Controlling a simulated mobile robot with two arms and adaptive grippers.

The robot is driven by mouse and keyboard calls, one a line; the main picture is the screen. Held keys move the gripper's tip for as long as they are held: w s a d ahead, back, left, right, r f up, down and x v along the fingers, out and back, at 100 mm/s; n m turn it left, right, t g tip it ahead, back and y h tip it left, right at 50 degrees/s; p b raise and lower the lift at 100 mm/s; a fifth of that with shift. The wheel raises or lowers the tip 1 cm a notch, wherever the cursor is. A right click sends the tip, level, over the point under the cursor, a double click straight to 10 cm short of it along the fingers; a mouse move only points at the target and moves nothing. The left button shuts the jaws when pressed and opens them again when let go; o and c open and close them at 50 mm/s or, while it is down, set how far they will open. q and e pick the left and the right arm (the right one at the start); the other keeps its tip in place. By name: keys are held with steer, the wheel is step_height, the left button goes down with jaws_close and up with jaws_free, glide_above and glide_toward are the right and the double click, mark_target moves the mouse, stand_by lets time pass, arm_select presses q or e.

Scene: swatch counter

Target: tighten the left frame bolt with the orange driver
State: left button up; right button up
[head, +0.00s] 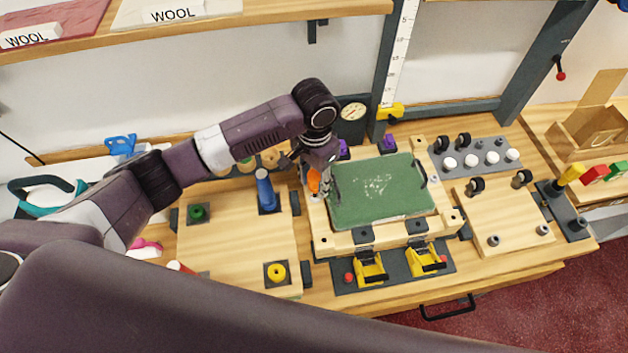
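The orange driver (314,180) is upright at the left side of the wooden frame (318,218), which surrounds a green panel (383,190). My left gripper (317,170) comes down from above with its fingers around the orange handle and looks shut on it. The driver's tip is hidden, so I cannot tell whether it touches a bolt. The left frame bolt is not clearly visible; the gripper and driver cover that part of the left rail. My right gripper is not in view.
A board left of the frame holds a blue-handled tool (265,190), a green piece (197,211) and a yellow ring (276,272). Yellow clamps (371,270) stand in front of the frame. A wooden board with black knobs (500,222) lies to the right. A gauge (353,111) stands behind.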

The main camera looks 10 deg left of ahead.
arm_select(q)
steer(key=n, duration=0.4)
steer(key=shift+d, duration=0.1)
steer(key=n, duration=0.3)
steer(key=shift+n, duration=0.3)
steer(key=c, duration=0.9)
steer(key=m, duration=1)
steer(key=shift+m, duration=0.4)
steer(key=m, duration=0.4)
steer(key=shift+w, duration=0.1)
